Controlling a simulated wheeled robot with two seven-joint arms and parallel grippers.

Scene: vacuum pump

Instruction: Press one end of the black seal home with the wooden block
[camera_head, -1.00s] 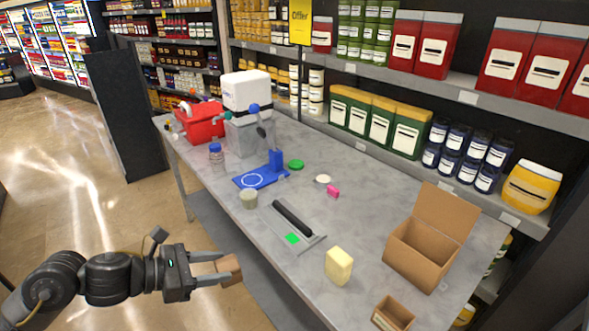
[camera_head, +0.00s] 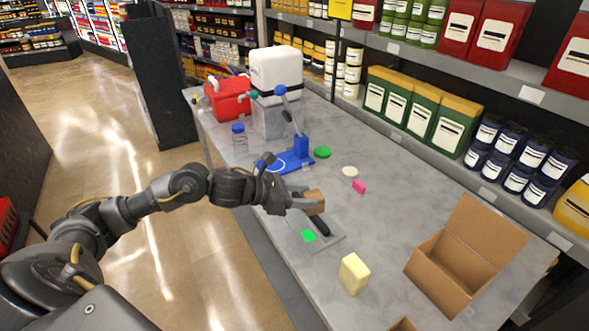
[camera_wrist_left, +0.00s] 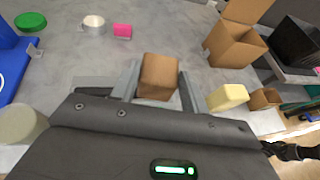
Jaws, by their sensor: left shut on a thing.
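My left gripper (camera_head: 303,200) is shut on the brown wooden block (camera_head: 314,202), which also shows between the two fingers in the left wrist view (camera_wrist_left: 158,76). The block is over the far part of the black seal (camera_head: 320,225). The seal is a dark bar on a grey plate (camera_head: 328,239) with a green square on it. Its near end shows; its far part is hidden behind the gripper and block. I cannot tell whether the block touches the seal. In the left wrist view the seal is hidden. My right gripper is not in view.
A blue stand (camera_head: 300,150) and green lid (camera_head: 322,152) lie behind the gripper. A white round piece (camera_head: 350,172) and pink block (camera_head: 359,187) lie to the right. A yellow block (camera_head: 354,274) and open cardboard box (camera_head: 450,272) stand nearer. The table between them is clear.

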